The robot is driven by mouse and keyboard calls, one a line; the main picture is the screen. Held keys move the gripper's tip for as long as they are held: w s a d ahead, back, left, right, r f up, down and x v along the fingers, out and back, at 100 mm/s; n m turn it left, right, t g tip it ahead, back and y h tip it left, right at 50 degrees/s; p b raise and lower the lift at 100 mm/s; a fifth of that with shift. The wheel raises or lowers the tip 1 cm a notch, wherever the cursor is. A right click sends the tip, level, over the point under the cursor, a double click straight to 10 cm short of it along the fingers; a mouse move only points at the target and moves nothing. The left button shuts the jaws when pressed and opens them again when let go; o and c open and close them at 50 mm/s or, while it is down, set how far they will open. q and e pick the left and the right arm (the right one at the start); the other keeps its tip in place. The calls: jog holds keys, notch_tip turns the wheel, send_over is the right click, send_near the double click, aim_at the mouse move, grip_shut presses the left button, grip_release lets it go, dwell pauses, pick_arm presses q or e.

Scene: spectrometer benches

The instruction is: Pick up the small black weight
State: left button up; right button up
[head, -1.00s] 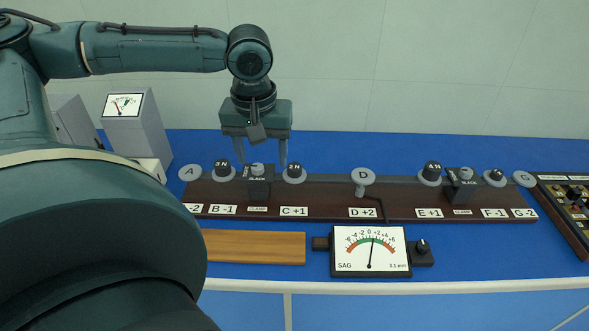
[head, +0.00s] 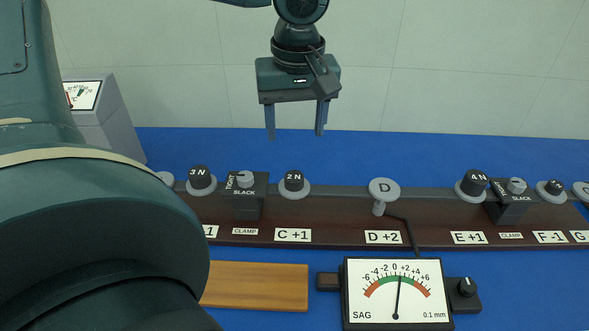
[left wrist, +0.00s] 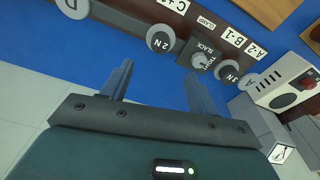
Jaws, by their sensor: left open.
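Several black weights sit on round grey pads along a dark beam (head: 340,220). They are the 3 N weight (head: 200,178), the 2 N weight (head: 293,181), the 4 N weight (head: 474,183) and a smaller one (head: 555,187) whose label I cannot read clearly. My left gripper (head: 295,131) is open and empty, pointing down, above and apart from the beam, in line with the 2 N weight in the head view. In the left wrist view, the 2 N weight (left wrist: 159,40) and 3 N weight (left wrist: 228,71) lie beyond the open fingers (left wrist: 160,70). My right gripper is not in view.
Black clamps (head: 247,200) (head: 510,210) with grey knobs stand between weights. A SAG gauge (head: 397,293) and a wooden board (head: 255,287) lie in front. A grey dial box (head: 100,115) stands left. Blue bench behind the beam is clear.

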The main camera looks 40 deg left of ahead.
aim_at(294, 176)
pick_arm(q)
jog(key=f, duration=0.7)
jog(key=a+f, duration=0.1)
jog(key=f, duration=0.3)
jog(key=shift+w+f+b, duration=0.1)
jog(key=shift+w+b, duration=0.25)
jog(key=shift+b, duration=0.05)
jog(key=c, duration=1.2)
